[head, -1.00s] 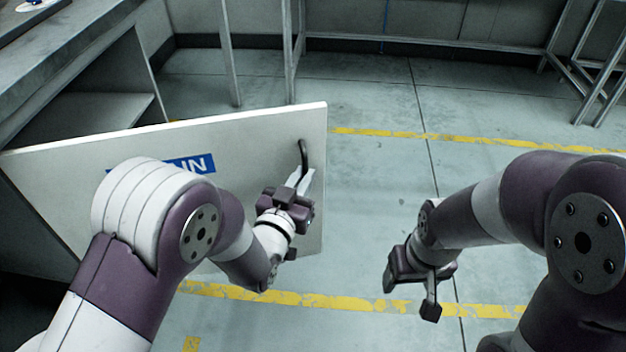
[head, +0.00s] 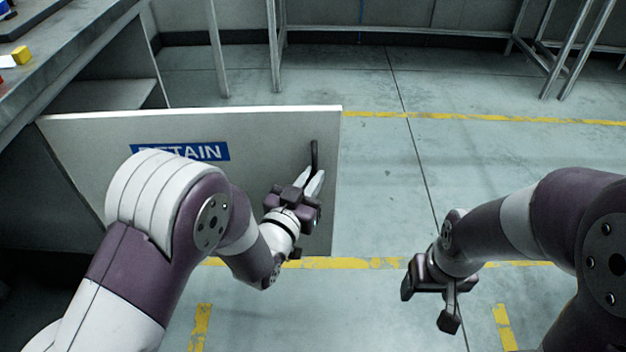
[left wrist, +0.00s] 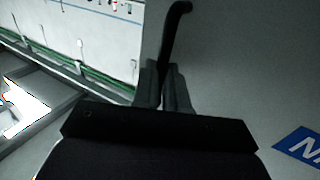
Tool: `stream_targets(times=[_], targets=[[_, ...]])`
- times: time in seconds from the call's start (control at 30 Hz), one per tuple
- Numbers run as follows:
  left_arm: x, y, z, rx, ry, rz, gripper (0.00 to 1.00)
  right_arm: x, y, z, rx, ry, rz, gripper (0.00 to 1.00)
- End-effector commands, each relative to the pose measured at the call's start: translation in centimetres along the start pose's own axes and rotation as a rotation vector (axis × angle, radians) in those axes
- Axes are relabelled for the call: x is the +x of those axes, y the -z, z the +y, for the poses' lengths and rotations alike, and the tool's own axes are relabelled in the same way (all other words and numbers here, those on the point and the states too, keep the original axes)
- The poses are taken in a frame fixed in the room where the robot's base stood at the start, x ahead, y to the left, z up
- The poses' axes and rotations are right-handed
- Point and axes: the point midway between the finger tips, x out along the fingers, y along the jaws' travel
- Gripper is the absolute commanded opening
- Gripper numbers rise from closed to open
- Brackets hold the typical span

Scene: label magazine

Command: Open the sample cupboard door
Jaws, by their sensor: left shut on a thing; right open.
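The sample cupboard door (head: 95,160) is a white panel with a blue label (head: 205,151), partly hidden by my left arm. It stands swung open from the cupboard (head: 110,95) at the left. A dark bar handle (head: 314,155) is near its right edge. My left gripper (head: 312,182) is shut on the handle. In the left wrist view the fingers (left wrist: 165,90) close around the dark handle (left wrist: 172,35). My right gripper (head: 430,305) is open and empty, above the floor to the right of the door.
A grey worktop (head: 75,60) runs above the cupboard, with a yellow block (head: 21,55) on it. Metal frame legs (head: 275,50) stand at the back. The floor (head: 380,190) right of the door is clear, with yellow lines.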

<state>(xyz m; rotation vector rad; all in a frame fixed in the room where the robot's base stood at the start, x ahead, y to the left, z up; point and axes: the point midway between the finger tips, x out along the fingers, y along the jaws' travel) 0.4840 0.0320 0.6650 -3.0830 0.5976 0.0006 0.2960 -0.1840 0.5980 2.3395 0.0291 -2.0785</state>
Motion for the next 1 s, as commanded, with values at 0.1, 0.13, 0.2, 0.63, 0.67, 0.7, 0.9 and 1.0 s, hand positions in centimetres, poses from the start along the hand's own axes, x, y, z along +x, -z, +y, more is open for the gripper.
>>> stream_targets(times=[0.1,0.13,0.2,0.63,0.67,0.7,0.9,1.0], targets=[[0.0,0.1,-0.2,0.000,0.006,0.004,0.00,0.0,0.0,0.0,0.000,0.000,0.000,0.69],[0.0,0.1,-0.2,0.000,0.007,0.004,0.00,0.0,0.0,0.0,0.000,0.000,0.000,0.69],[0.0,0.1,-0.2,0.000,0.007,0.004,0.00,0.0,0.0,0.0,0.000,0.000,0.000,0.69],[-0.3,0.1,-0.1,0.000,0.004,0.000,0.37,-0.2,0.0,0.0,0.000,0.000,0.000,0.69],[-0.6,0.1,-0.1,0.000,0.004,0.000,0.37,-0.3,0.0,0.0,0.000,0.000,0.000,0.69],[-1.2,0.1,-0.1,0.000,0.004,-0.003,0.37,-0.5,0.1,0.0,0.000,0.000,0.000,0.69],[-6.4,0.3,-0.1,0.000,0.006,-0.003,0.37,-2.1,0.2,0.0,0.000,0.000,0.000,0.69],[-9.0,0.3,-0.2,0.000,0.007,-0.003,0.37,-2.6,0.3,0.0,0.000,0.000,0.000,0.69]])
